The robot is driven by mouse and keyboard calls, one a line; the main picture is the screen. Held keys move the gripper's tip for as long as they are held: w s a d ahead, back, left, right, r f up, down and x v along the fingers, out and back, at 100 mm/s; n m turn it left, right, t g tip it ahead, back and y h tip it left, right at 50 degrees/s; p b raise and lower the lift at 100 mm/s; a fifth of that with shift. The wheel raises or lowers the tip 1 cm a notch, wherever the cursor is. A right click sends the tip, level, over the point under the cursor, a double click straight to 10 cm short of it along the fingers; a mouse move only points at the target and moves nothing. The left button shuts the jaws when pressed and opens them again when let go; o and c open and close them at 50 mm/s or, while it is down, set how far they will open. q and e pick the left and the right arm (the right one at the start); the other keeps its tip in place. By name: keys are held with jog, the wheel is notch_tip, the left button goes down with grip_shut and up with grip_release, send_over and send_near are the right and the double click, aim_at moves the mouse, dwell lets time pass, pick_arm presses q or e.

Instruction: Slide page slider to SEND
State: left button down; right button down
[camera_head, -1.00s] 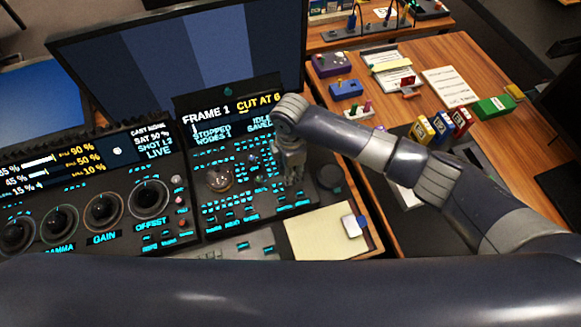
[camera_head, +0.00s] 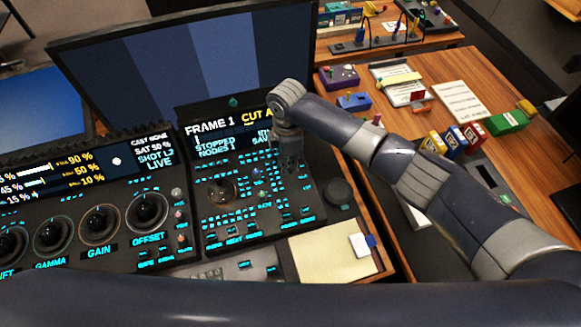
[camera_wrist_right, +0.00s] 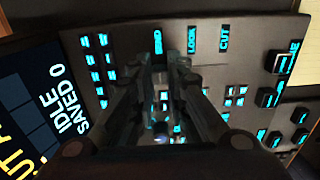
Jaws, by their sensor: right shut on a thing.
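My right gripper (camera_head: 290,164) is low over the right part of the trackball panel (camera_head: 208,243), just below its display. In the right wrist view its fingers (camera_wrist_right: 168,68) are close together at the panel face, shut on the page slider. The slider itself is hidden between and behind the fingers. A small lit label (camera_wrist_right: 157,40) that seems to read SEND lies just beyond the fingertips. LOOK (camera_wrist_right: 193,39) and CUT (camera_wrist_right: 225,37) labels sit beside it. My left gripper is not in view.
A trackball (camera_head: 221,190) sits left of the gripper, and a dark round knob (camera_head: 338,192) to its right. The panel display (camera_head: 212,135) stands right behind the gripper. Lit keys surround the fingers. A yellow notepad (camera_head: 325,258) lies in front.

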jog(key=shift+w+r, duration=0.15)
jog(key=c, duration=1.6)
grip_release()
jog(key=shift+w+a, duration=0.1)
jog(key=shift+w, duration=0.05)
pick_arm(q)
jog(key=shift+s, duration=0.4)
pick_arm(e)
jog(key=shift+o, duration=0.2)
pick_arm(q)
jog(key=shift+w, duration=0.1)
pick_arm(e)
notch_tip(320, 180, up, 12)
